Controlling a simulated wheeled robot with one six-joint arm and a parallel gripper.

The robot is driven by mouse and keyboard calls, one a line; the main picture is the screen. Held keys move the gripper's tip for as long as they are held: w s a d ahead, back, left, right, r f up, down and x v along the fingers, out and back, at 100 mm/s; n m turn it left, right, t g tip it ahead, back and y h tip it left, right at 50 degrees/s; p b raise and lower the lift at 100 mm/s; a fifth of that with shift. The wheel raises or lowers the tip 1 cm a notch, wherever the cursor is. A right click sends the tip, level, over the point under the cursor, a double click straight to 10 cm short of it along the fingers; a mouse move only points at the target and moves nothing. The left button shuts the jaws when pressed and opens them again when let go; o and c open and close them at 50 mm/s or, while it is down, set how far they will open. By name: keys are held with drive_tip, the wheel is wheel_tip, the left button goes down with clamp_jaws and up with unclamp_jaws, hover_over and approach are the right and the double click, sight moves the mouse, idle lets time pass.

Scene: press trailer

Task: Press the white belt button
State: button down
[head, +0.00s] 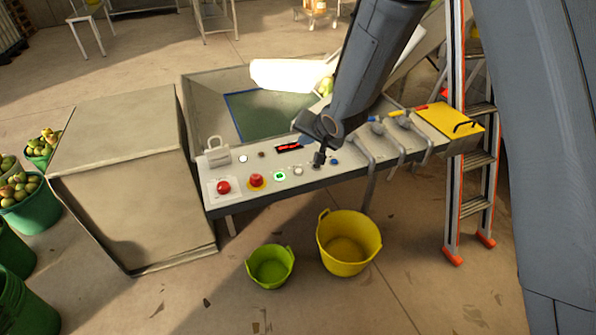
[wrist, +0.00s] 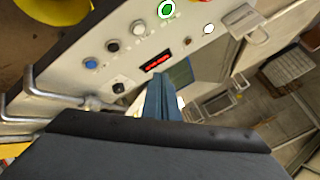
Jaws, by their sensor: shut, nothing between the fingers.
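The control panel (head: 325,175) has a front row of round buttons. One white button (head: 298,170) sits between the lit green button (head: 279,176) and a dark button. In the wrist view this white button (wrist: 138,27) lies between the green button (wrist: 166,9) and the black button (wrist: 112,45). A second white round piece (head: 243,158) is at the panel's back left; labels are unreadable. My gripper (head: 319,159) is shut and empty, over the panel just right of the front-row white button. Its fingers (wrist: 160,98) show in the wrist view; contact cannot be judged.
A blue button (head: 335,160), a red display (head: 288,147) and red buttons (head: 223,187) share the panel. Bent levers (head: 365,155) stand to the right. Yellow (head: 348,258) and green (head: 270,279) tubs are on the floor in front; a ladder (head: 455,140) stands right.

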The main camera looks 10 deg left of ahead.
drive_tip(key=shift+a+f, duration=0.1)
drive_tip(key=shift+a, duration=0.5)
drive_tip(key=shift+f, duration=0.1)
drive_tip(key=b, duration=0.7)
hover_over(299, 171)
drive_tip(key=f, duration=0.4)
drive_tip(key=s+f, duration=0.1)
drive_tip(key=f, duration=0.2)
drive_tip(key=shift+d, duration=0.3)
drive_tip(key=shift+f+b, duration=0.4)
drive_tip(key=shift+f, duration=0.4)
drive_tip(key=shift+f, duration=0.15)
drive_tip(key=shift+f, duration=0.3)
